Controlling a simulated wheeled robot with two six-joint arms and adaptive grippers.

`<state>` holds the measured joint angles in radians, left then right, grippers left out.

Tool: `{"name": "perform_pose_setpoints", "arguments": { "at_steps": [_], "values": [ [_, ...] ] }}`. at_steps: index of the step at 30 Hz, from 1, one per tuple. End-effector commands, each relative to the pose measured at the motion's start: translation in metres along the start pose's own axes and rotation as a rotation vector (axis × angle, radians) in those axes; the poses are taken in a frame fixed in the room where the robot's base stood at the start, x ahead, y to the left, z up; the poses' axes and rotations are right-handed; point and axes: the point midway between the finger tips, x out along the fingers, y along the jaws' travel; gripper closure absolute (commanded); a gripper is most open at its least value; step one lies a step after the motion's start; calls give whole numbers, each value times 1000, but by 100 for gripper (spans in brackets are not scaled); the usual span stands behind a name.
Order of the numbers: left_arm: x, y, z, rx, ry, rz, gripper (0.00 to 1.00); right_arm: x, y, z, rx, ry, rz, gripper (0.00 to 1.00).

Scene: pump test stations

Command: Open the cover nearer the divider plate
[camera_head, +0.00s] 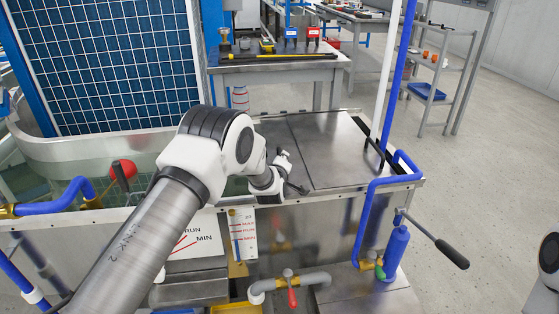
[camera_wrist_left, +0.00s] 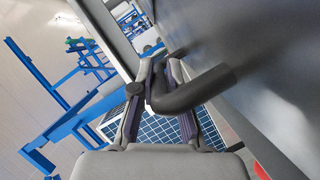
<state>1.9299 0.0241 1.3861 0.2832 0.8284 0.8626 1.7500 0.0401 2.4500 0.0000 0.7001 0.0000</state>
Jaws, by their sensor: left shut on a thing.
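Two flat grey metal covers lie side by side on top of the tank, a left cover (camera_head: 273,131) and a right cover (camera_head: 335,145), with a dark seam between them. My left gripper (camera_head: 291,174) is at the left cover, close to the seam. In the left wrist view its fingers (camera_wrist_left: 160,95) are shut on a dark bent handle (camera_wrist_left: 195,90), beside a grey metal surface. My arm hides part of the left cover. A black handle (camera_head: 374,150) stands at the right cover's right side. I cannot make out the divider plate. My right gripper is out of view.
Blue and white upright pipes (camera_head: 393,80) rise at the tank's right edge. A black-gripped lever (camera_head: 447,251) sticks out at lower right. A blue grid panel (camera_head: 108,60) stands at left, and a tool bench (camera_head: 280,66) behind. The floor at right is clear.

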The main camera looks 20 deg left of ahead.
Motion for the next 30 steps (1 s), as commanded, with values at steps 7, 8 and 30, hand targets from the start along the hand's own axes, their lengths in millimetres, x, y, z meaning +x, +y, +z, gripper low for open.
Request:
{"name": "perform_pose_setpoints", "arguments": {
  "at_steps": [7, 8, 30],
  "values": [
    [0, 2, -2, -1, 3, 3, 61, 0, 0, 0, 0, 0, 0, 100],
    [0, 1, -2, -1, 3, 3, 61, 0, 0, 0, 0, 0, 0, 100],
    [-107, 2, 0, 2, 1, 3, 61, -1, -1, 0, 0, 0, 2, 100]
  ]
}}
